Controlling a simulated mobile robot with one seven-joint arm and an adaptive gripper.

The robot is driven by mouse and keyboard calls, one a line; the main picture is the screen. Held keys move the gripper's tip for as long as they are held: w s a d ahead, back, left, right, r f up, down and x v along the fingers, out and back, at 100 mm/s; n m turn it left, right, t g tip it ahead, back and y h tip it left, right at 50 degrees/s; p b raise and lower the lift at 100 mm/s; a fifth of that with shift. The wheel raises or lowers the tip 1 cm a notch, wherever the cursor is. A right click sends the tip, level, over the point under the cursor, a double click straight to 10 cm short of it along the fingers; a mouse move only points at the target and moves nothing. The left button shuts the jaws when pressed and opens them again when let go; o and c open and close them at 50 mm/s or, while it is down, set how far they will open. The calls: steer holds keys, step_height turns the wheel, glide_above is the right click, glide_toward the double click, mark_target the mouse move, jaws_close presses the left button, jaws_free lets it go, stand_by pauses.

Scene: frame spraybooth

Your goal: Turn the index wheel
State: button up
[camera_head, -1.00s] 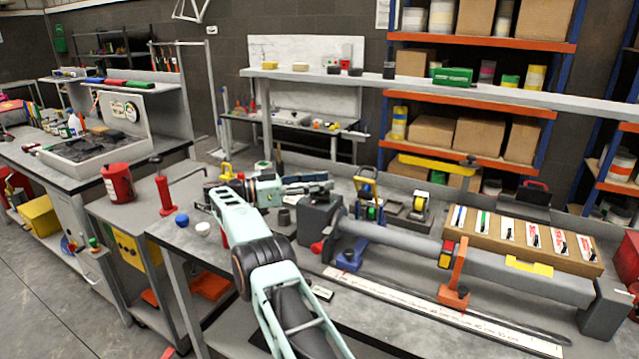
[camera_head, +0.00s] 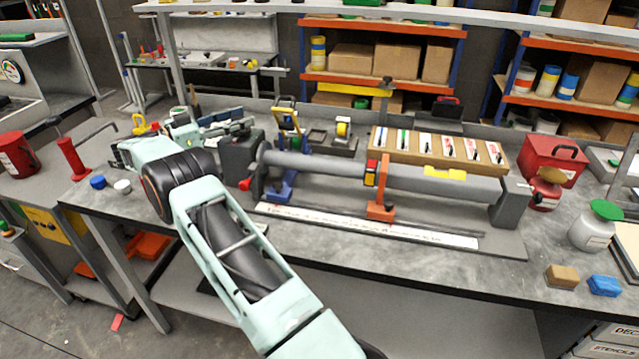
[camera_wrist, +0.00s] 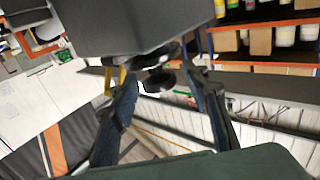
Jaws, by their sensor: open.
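The fixture on the bench has a dark grey end block (camera_head: 238,157) at its left, with a red knob (camera_head: 245,184) low on it. A long grey tube (camera_head: 320,168) runs right from this block. My gripper (camera_head: 243,124) is behind the block, partly hidden by it. In the wrist view its two dark fingers (camera_wrist: 160,78) stand apart. A small round black part (camera_wrist: 158,80) shows between them, below a large dark block (camera_wrist: 135,25). It may be the index wheel, but I cannot tell for sure. Contact with the fingers is not clear.
An orange clamp (camera_head: 380,205) and a blue support (camera_head: 283,185) hold the tube. A cardboard tray (camera_head: 440,150) of labelled cards stands behind it. A red hand tool (camera_head: 72,160), a blue cap (camera_head: 98,182) and a white cap (camera_head: 123,187) stand left.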

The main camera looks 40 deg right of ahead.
steer(key=shift+n+t+b, duration=0.85)
steer(key=shift+n+t, duration=0.45)
steer(key=shift+t, duration=0.7)
steer(key=shift+s+d+f+n+t+y+b, duration=0.1)
steer(key=shift+n+t+y+b, duration=0.25)
steer(key=shift+n+t+b, duration=0.35)
steer(key=shift+f+n+t+y+b, duration=0.1)
steer(key=shift+n+t+y+b, duration=0.3)
steer(key=shift+t, duration=0.6)
steer(key=n+t+y+b, duration=0.3)
steer(key=t+b, duration=0.1)
steer(key=t, duration=0.1)
steer(key=shift+n, duration=0.4)
steer(key=n+t+y+b, duration=0.1)
steer(key=n+t+y, duration=0.1)
steer(key=shift+r+t+y, duration=0.15)
steer(key=shift+t+y, duration=0.15)
steer(key=shift+y, duration=0.05)
steer(key=shift+r+n+t+y+p, duration=0.15)
steer(key=shift+n+t+y+p, duration=0.25)
steer(key=shift+n+t+y, duration=1.1)
steer(key=n+y+p, duration=0.3)
steer(key=y+p, duration=0.2)
steer(key=shift+y, duration=0.3)
